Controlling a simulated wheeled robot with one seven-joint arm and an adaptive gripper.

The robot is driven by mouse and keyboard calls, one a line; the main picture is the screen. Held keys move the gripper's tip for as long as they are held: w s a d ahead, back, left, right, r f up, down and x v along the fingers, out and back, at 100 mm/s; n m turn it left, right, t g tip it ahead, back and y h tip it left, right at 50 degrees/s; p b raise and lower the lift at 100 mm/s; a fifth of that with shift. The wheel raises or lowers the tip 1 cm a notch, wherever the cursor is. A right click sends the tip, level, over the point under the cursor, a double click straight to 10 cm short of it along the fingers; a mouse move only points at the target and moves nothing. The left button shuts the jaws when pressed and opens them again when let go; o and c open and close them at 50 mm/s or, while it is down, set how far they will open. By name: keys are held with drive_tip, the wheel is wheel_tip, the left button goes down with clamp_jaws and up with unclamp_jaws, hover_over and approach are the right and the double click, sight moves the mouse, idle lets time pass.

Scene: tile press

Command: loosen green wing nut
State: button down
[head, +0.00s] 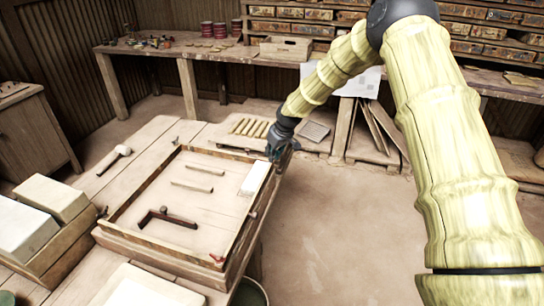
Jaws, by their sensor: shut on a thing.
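A wooden press frame (120,213) lies on the low wooden table. My gripper (271,156) is at the frame's far right corner, pointing down, with its fingers closed at the corner. The green wing nut is there between the fingers and is mostly hidden by them; I cannot make out its wings or how far it is turned. A red wing nut (217,258) sits at the near right corner. Small dark fittings show at the far left corner (176,141) and the left corner (103,211).
Inside the frame lie a dark angled tool (166,218), two thin strips (198,169) and a white block (255,178). A mallet (115,158) lies left of the frame. Pale blocks (24,232) stand at the left. The floor to the right (335,225) is clear.

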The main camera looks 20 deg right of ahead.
drive_tip(key=n+b, duration=0.1)
drive_tip(key=n, duration=0.1)
drive_tip(key=n+y+b, duration=0.1)
drive_tip(key=n, duration=0.1)
drive_tip(key=shift+w+d+f+g, duration=0.15)
drive_tip(key=shift+d+g, duration=0.05)
drive_tip(key=shift+g, duration=0.1)
drive_tip(key=shift+n+g+y+b, duration=0.4)
drive_tip(key=shift+n+y+b, duration=0.15)
drive_tip(key=shift+n, duration=0.65)
drive_tip(key=c, duration=1.4)
unclamp_jaws()
drive_tip(key=v, duration=1.2)
drive_tip(key=shift+w, duration=0.1)
